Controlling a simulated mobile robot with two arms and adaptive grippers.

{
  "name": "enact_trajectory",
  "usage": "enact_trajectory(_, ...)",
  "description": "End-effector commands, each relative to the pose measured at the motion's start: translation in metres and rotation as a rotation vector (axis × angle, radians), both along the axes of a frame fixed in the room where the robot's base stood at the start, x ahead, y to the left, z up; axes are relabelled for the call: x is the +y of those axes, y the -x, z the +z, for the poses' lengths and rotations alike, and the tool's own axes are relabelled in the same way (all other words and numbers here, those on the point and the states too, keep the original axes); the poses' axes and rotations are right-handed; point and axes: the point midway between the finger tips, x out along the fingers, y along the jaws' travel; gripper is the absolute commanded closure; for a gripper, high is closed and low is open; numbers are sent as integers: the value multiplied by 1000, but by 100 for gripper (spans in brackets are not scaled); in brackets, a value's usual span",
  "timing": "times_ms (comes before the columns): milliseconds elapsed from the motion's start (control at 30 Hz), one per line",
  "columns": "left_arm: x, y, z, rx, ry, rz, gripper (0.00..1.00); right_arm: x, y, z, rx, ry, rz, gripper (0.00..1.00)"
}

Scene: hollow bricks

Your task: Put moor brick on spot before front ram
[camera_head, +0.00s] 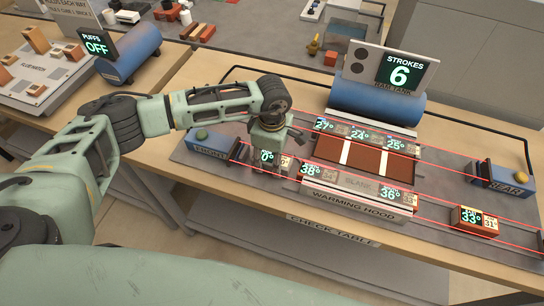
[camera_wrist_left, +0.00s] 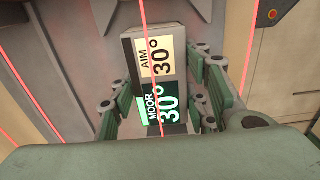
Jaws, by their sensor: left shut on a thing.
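My left gripper (camera_head: 268,158) is shut on the moor brick (camera_wrist_left: 163,105), whose labels read MOOR 30° and AIM 30° in the left wrist view, with the gripper's fingers (camera_wrist_left: 165,108) on both sides. In the head view the moor brick (camera_head: 266,156) is partly hidden by the gripper. It is just right of the front ram (camera_head: 210,148), a blue block with a green button at the left end of the table. I cannot tell whether the brick touches the surface. The spot itself is not clearly seen. My right gripper is not in view.
The warming hood (camera_head: 352,205) holds bricks along the front, close right of my gripper. More bricks (camera_head: 358,133) stand behind. A 33° brick (camera_head: 475,221) sits near the rear ram (camera_head: 500,180). A blue tank (camera_head: 376,101) stands at the back. Red lines cross the table.

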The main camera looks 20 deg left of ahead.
Motion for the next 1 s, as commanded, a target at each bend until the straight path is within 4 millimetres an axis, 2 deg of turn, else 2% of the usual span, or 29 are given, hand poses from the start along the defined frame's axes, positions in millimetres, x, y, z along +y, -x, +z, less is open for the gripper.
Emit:
enact_trajectory(133, 0, -1, -3, -2, 1, 0, 100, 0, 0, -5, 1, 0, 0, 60)
enact_trajectory(167, 0, 0, -2, 0, 0, 0, 54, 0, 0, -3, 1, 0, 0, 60)
enact_trajectory(333, 0, 0, -2, 0, 0, 1, 39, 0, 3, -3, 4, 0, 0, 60)
enact_trajectory(767, 0, -1, 4, -2, 0, 1, 38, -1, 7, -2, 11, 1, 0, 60)
enact_trajectory(867, 0, -2, 17, -6, 1, -1, 38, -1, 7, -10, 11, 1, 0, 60)
enact_trajectory(1000, 0, -2, 46, -8, 0, -1, 38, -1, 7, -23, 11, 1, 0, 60)
